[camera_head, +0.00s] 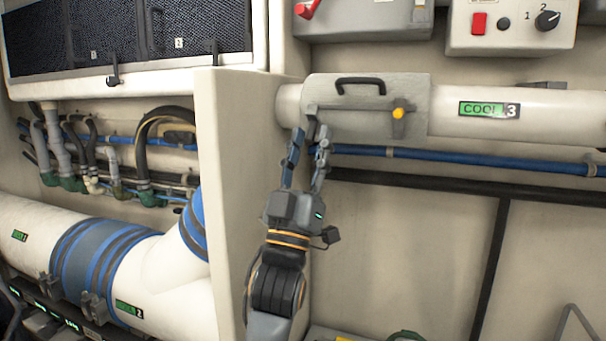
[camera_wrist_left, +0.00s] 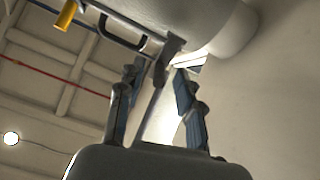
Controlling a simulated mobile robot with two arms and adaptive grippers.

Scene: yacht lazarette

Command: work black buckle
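I cannot tell for certain which part is the black buckle. A grey sleeve (camera_head: 375,92) wraps the white pipe marked COOL 3 and carries a black loop handle (camera_head: 360,82), a dark grey latch bar (camera_head: 352,107) and a yellow knob (camera_head: 398,113). My left gripper (camera_head: 309,134) is at the bar's left end. In the left wrist view its fingers (camera_wrist_left: 160,76) are apart, with the bar's grey end piece (camera_wrist_left: 170,47) at or between the tips. I cannot tell whether they touch it. The handle (camera_wrist_left: 122,36) and knob (camera_wrist_left: 67,15) also show there. My right gripper is out of view.
A beige partition (camera_head: 232,170) stands close left of my left arm. A blue pipe (camera_head: 450,158) and a black pipe (camera_head: 440,187) run below the sleeve. A switch box (camera_head: 513,22) hangs above right. A mesh panel with a dark catch (camera_head: 112,74) is upper left.

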